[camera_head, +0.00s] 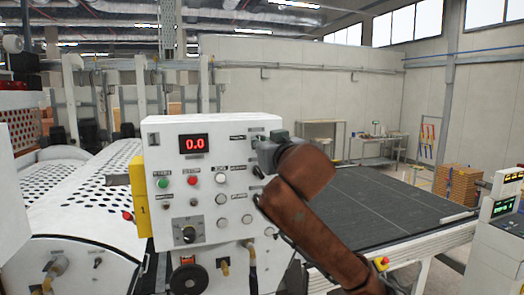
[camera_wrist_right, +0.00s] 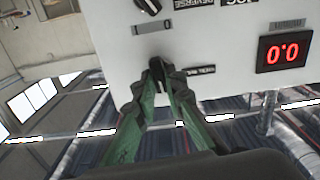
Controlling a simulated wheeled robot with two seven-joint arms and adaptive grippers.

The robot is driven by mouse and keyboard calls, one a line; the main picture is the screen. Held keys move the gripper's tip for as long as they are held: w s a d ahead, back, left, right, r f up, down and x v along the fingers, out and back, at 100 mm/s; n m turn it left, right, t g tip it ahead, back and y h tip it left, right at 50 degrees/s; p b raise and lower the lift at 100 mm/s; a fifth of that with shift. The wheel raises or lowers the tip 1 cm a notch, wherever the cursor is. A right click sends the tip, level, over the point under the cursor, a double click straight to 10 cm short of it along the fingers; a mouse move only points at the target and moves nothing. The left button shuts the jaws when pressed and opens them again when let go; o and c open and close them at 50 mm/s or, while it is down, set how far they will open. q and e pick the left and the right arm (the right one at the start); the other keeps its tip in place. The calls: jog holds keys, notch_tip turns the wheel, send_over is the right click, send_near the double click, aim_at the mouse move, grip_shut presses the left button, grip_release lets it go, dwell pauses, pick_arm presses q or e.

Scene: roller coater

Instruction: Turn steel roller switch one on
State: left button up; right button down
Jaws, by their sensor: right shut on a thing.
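The white control panel (camera_head: 165,215) of the roller coater stands in the middle of the head view. My right gripper (camera_head: 264,150) is at the panel's upper right, against its face. In the right wrist view the panel (camera_wrist_right: 215,60) appears upside down, and my right gripper (camera_wrist_right: 158,68) has its green fingers closed together on a small dark switch knob. The fingertips mostly hide this knob, so its setting cannot be read. Another black rotary knob (camera_wrist_right: 148,5) sits close by, beside a "1 0" label. My left gripper is not in view.
The panel has a red 0.0 display (camera_head: 194,143), a green button (camera_head: 163,183), a red button (camera_head: 192,181) and several white buttons. A yellow box (camera_head: 140,195) is on its left side. A dark conveyor table (camera_head: 400,205) lies behind my right arm.

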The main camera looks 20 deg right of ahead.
jog(key=shift+d+f+m+b, duration=0.1)
jog(key=shift+m+b, duration=1.55)
jog(key=shift+m, duration=1.85)
jog(key=c, duration=2)
grip_release()
jog(key=shift+s, duration=0.1)
